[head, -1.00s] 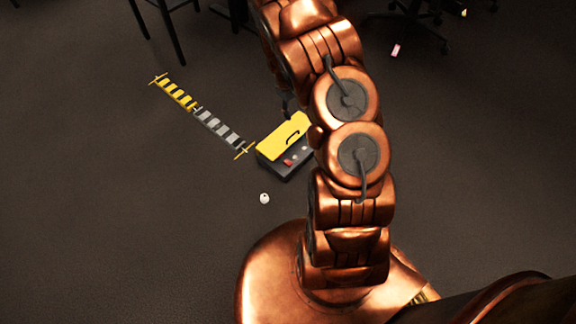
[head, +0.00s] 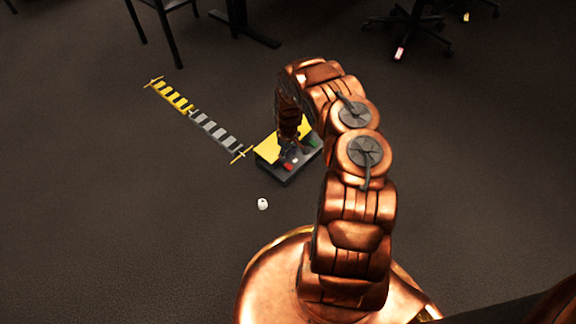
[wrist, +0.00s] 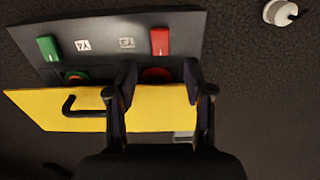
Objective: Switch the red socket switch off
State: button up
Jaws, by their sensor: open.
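The dark panel box (head: 287,176) sits on the floor with a yellow board (head: 268,151) along its far side. The red socket switch (wrist: 159,41) is an upright red block in the wrist view; it also shows in the head view (head: 288,166). A round red piece (wrist: 157,73) lies beside it, partly hidden. My gripper (wrist: 160,84) is open and empty, its fingers on either side of the round red piece, over the yellow board's edge. The red switch is just beyond the fingertips. Contact cannot be told.
A green switch (wrist: 47,47) and a round green piece (wrist: 75,74) are at the panel's other side. A black handle (wrist: 82,108) stands on the yellow board. A small white object (head: 263,203) lies on open floor. A yellow-and-grey ladder-like strip (head: 193,113) lies left.

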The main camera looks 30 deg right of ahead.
aim_at(288, 166)
notch_tip(288, 166, down, 7)
jog(key=shift+r+b, duration=0.2)
jog(key=shift+b, duration=1.05)
grip_shut()
